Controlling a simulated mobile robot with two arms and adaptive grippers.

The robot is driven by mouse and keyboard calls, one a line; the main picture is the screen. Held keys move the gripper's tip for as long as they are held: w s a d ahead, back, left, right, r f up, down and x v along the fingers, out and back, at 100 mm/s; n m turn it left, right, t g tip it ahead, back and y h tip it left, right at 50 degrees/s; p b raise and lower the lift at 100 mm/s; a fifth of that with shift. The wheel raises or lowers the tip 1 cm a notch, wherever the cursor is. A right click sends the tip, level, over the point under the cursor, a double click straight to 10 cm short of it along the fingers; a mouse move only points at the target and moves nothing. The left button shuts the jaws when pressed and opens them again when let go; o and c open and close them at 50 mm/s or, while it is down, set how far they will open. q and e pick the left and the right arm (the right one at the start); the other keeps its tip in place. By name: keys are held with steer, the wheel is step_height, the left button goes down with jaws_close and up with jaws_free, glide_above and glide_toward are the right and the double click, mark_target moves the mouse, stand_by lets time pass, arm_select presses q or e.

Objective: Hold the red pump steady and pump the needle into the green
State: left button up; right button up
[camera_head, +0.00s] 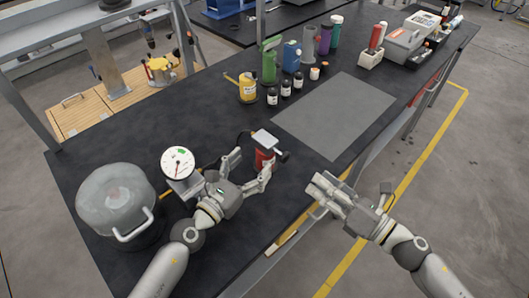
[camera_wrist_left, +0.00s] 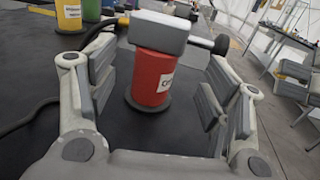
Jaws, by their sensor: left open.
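The red pump (camera_head: 265,157) stands upright on the dark bench, with a pale block-shaped head and a black knob at its right side. My left gripper (camera_head: 252,170) is open, with one finger on each side of the pump. The left wrist view shows the red body (camera_wrist_left: 154,78) between the fingers, with gaps on both sides. The round white gauge (camera_head: 178,162) with a small green mark stands left of the gripper; its needle is too small to read. My right gripper (camera_head: 318,188) is near the bench's front edge, right of the pump, touching nothing visible; its opening is unclear.
A large grey lidded vessel (camera_head: 116,195) stands at the left of the bench. A dark hose (camera_wrist_left: 28,115) runs beside the pump. Several bottles, including a yellow one (camera_head: 248,88) and a green one (camera_head: 269,66), stand farther back. A bare grey mat (camera_head: 335,115) lies behind right.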

mark_target(260, 159)
arm_select(q)
steer(key=shift+f, duration=0.5)
steer(key=shift+a+f, duration=0.15)
steer(key=shift+f, duration=0.5)
steer(key=x, duration=0.7)
steer(key=shift+w, duration=0.2)
steer(key=c, duration=1.4)
steer(key=shift+c, duration=0.2)
